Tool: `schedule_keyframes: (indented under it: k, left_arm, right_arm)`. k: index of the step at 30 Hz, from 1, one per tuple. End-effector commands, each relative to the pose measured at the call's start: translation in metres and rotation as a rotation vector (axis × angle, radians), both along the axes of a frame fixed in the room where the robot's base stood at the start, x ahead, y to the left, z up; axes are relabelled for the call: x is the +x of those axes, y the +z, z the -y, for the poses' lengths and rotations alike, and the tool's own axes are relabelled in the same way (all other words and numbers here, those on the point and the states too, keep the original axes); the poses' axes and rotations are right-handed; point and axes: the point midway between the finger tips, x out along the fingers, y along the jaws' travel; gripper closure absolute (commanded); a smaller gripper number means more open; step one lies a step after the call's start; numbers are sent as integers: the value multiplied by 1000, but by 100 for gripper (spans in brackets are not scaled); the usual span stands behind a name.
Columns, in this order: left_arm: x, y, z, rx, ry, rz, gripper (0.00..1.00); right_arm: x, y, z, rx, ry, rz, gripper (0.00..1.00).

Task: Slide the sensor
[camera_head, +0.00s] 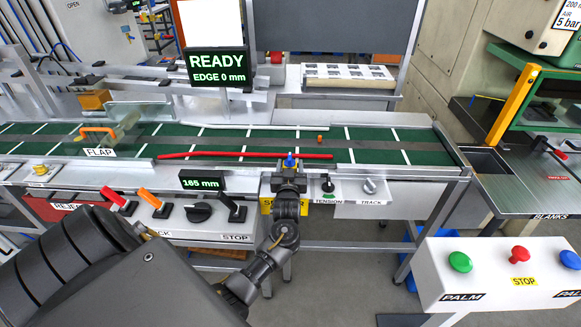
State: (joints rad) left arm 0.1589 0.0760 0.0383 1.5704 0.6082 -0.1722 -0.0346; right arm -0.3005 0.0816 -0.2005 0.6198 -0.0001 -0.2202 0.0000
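A yellow label (267,208), partly covered by my arm, seems to read SENSOR on the front of the conveyor. Just above it a small blue piece (290,159), which looks like the sensor's knob, stands at the conveyor's near edge. My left gripper (289,170) is right at the blue piece, reaching in from below. Its fingertips are small and mostly hidden by the wrist, so I cannot tell whether they grip. A small display (201,183) reads 165 mm. A larger display (217,67) reads READY, EDGE 0 mm. My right gripper is out of view.
The green conveyor (420,157) runs across, with a red rail (245,155) along its near side and an orange piece (319,139) behind. A button box (490,290) is lower right.

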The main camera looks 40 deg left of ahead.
Motion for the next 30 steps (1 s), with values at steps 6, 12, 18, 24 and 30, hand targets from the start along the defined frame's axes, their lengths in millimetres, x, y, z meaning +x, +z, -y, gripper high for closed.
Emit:
schedule_keyframes:
  k: [6, 12, 18, 24, 30]
  left_arm:
    - [0, 0, 1, 0, -1, 0, 76]
    - [0, 0, 1, -1, -1, -1, 97]
    - [-19, 1, -25, 3, 3, -4, 97]
    - [-44, 0, -58, 3, 4, -5, 97]
    - [-50, 0, -66, 0, 2, -1, 97]
  right_arm:
    - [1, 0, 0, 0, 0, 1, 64]
    - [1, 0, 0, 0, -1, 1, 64]
    - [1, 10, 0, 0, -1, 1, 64]
    - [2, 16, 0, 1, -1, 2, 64]
    - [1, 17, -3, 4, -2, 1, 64]
